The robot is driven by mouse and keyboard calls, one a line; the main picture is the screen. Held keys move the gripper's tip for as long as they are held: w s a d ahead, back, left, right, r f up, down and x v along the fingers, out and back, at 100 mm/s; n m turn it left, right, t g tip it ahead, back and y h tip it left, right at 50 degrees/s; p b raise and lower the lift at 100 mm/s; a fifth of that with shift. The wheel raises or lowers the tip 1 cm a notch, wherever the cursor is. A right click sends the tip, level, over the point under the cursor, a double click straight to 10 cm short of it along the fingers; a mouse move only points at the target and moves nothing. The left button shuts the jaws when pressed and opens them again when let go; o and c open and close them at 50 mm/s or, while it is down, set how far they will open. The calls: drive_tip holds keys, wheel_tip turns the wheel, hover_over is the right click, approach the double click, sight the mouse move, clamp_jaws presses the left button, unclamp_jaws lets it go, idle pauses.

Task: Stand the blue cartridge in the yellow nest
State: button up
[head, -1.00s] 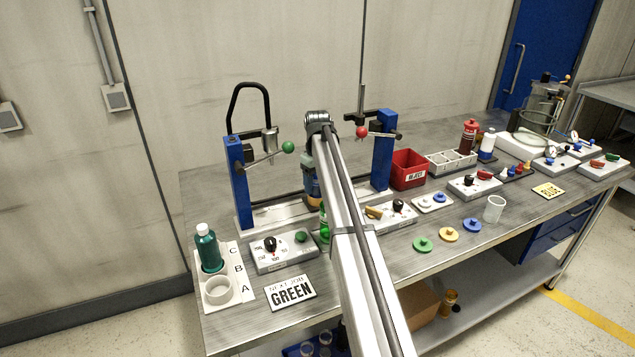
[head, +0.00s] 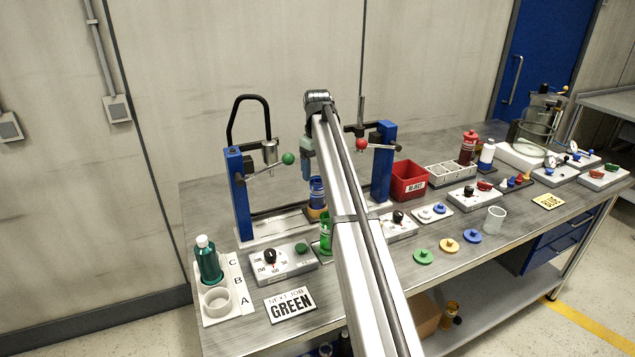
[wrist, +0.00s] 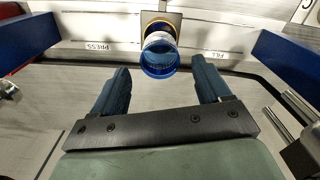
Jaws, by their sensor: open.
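The blue cartridge (head: 317,190) stands upright on the base between the two blue posts. Its lower end is in the yellow nest (head: 317,213), which shows as a yellow rim around its foot. In the wrist view the blue cartridge (wrist: 158,68) is seen from above at a slant, with the yellow nest (wrist: 148,24) at its far end. My gripper (wrist: 163,78) is open, its two dark blue fingers apart with nothing between them. In the head view my gripper (head: 307,170) is just above the cartridge, partly hidden by my arm.
Blue posts with a green-knobbed lever (head: 288,159) and a red-knobbed lever (head: 362,144) flank the cartridge. A green cartridge (head: 326,235) stands in front, partly hidden by my arm. A red bin (head: 408,181) is to the right. A "GREEN" card (head: 290,304) lies at the front.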

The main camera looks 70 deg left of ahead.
drive_tip(key=shift+r, duration=1.5)
